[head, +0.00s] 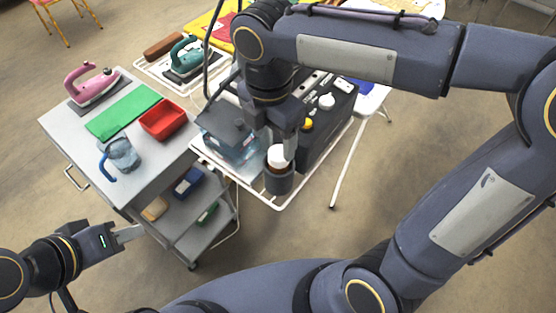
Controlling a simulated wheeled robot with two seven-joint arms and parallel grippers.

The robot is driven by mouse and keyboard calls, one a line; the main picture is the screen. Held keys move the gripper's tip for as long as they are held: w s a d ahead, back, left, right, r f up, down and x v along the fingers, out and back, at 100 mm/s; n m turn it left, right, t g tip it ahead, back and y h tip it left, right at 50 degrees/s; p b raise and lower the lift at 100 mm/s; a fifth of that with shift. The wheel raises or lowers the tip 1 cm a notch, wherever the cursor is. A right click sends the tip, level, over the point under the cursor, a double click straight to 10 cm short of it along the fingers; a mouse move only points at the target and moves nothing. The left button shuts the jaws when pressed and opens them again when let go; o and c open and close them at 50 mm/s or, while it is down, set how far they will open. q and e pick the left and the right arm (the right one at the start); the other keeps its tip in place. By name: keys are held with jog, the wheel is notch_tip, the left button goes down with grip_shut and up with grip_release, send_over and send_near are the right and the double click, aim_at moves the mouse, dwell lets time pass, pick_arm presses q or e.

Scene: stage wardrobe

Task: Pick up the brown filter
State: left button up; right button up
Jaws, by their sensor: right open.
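The brown filter (281,169) shows as a brown band under a white top. It sits upright in a dark grey cup (279,184) at the front corner of the white-framed table. My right gripper (289,150) points down from above and is open. Its fingertips are at the white top and partly cover it. I cannot tell whether they touch it. My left gripper (130,233) is low at the left, beside the grey cart and far from the filter. It appears empty, and its finger gap cannot be made out.
The grey cart (62,128) holds a pink iron (92,84), a green mat (124,112), a red tray (163,120) and a blue-handled jug (122,154). A steam-station box (228,139) and a dark case (322,128) stand close to the filter. Floor in front is clear.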

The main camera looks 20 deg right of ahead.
aim_at(279, 151)
jog(key=f, duration=0.2)
jog(key=d+f, duration=0.1)
jog(key=f, duration=0.1)
jog(key=shift+s+d+f, duration=0.1)
jog(key=shift+s+f, duration=0.05)
jog(key=shift+f, duration=0.75)
jog(key=c, duration=1.1)
